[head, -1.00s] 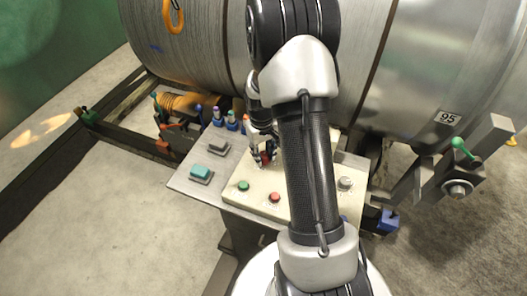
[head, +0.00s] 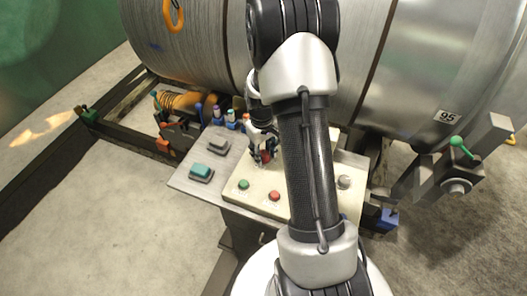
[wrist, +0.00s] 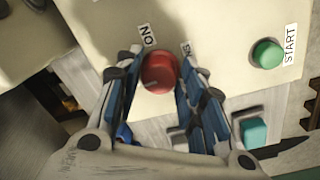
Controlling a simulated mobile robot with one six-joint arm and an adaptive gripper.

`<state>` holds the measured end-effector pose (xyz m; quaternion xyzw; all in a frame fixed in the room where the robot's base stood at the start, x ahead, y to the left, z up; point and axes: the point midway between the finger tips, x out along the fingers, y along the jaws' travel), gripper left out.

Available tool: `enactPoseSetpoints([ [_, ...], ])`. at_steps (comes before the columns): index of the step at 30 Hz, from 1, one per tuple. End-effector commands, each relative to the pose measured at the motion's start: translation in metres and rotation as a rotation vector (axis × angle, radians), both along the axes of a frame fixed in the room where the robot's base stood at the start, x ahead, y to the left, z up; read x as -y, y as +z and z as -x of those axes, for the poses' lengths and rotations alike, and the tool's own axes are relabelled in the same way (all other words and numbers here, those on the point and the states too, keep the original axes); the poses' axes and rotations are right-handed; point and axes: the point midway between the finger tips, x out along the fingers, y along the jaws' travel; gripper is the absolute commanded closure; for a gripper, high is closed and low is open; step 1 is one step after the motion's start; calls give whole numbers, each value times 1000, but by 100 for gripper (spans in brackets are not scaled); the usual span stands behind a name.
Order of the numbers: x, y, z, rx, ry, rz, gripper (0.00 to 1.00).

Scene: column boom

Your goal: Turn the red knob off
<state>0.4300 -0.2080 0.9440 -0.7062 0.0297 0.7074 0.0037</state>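The red knob (wrist: 160,72) is round and sits on a cream panel (wrist: 215,30), with a small pale mark on its lower left. An "ON" label (wrist: 147,36) is just above it; another label to the right is partly hidden by a finger. My gripper (wrist: 161,62) has one finger on each side of the knob. A narrow strip of panel shows between the left finger and the knob; the right finger overlaps its edge in view, so contact there is unclear. In the head view my gripper (head: 263,157) points down at the panel and mostly hides the knob.
A green button (wrist: 267,53) marked START is right of the knob. The head view also shows a red button (head: 274,196), a grey knob (head: 344,182) and teal (head: 202,171) and grey switches on the console. A large metal drum (head: 190,45) stands close behind.

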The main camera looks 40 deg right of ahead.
Motion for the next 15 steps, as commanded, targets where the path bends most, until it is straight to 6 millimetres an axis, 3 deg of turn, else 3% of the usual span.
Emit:
enactPoseSetpoints([
  [5,0,0,0,0,-1,0,49],
  [15,0,2,-1,2,-1,1,49],
])
